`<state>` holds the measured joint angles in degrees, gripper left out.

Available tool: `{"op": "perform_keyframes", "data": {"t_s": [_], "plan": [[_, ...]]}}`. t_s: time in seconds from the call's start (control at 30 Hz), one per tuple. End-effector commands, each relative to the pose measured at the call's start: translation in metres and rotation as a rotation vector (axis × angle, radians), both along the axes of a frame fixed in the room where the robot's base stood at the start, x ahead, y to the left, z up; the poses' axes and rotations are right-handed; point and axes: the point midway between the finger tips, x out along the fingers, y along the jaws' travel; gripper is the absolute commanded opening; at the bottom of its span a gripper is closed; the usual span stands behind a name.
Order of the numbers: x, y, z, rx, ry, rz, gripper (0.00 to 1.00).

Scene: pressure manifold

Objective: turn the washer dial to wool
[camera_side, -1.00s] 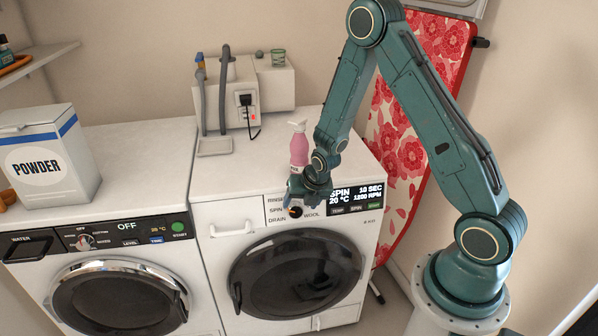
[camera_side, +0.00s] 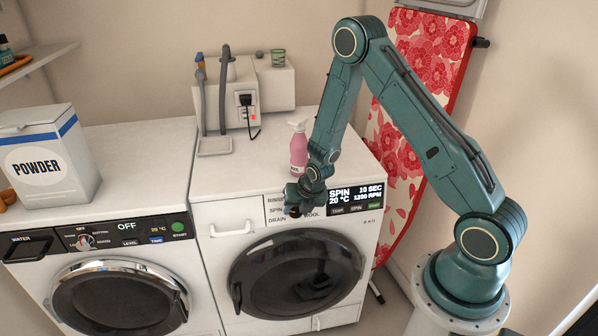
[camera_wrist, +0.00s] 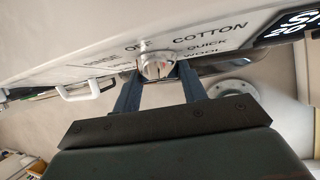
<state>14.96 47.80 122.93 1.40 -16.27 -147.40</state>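The right washer's dial (camera_wrist: 157,66) is a silvery knob on the white panel, with OFF, COTTON, QUICK and WOOL printed around it in the wrist view. The display (camera_side: 355,195) reads SPIN, 20 °C, 10 SEC, 1200 RPM. My gripper (camera_wrist: 159,75) is at the dial, its two dark fingers apart, one on either side of the knob. The fingertips look close to the knob's sides; I cannot tell whether they touch. In the side view my gripper (camera_side: 297,208) hides most of the dial, and its pointer cannot be read.
A pink bottle (camera_side: 299,150) stands on the washer top just behind my wrist. A second washer (camera_side: 110,225) with its own dial stands at left, with a POWDER box (camera_side: 45,155) on top. A floral ironing board (camera_side: 410,100) leans on the wall behind my arm.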

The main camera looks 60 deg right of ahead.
Motion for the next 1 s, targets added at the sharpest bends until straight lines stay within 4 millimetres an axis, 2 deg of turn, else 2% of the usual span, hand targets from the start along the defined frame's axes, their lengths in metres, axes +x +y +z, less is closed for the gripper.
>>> {"op": "perform_keyframes", "data": {"t_s": [0.03, 0.07, 0.1, 0.57, 1.0], "plan": [[-0.0001, 0.0001, 0.0001, 0.0, 0.0, 0.0, 0.27], [-0.0002, 0.0, 0.0, 0.0, 0.0, 0.0, 0.21], [-0.0001, 0.0001, 0.0001, 0.0, 0.0, 0.0, 0.19], [-0.0019, -0.0012, -0.0007, 0.048, -0.042, -0.017, 0.19], [-0.0047, -0.0039, -0.003, 0.214, -0.207, -0.078, 0.19]]}}
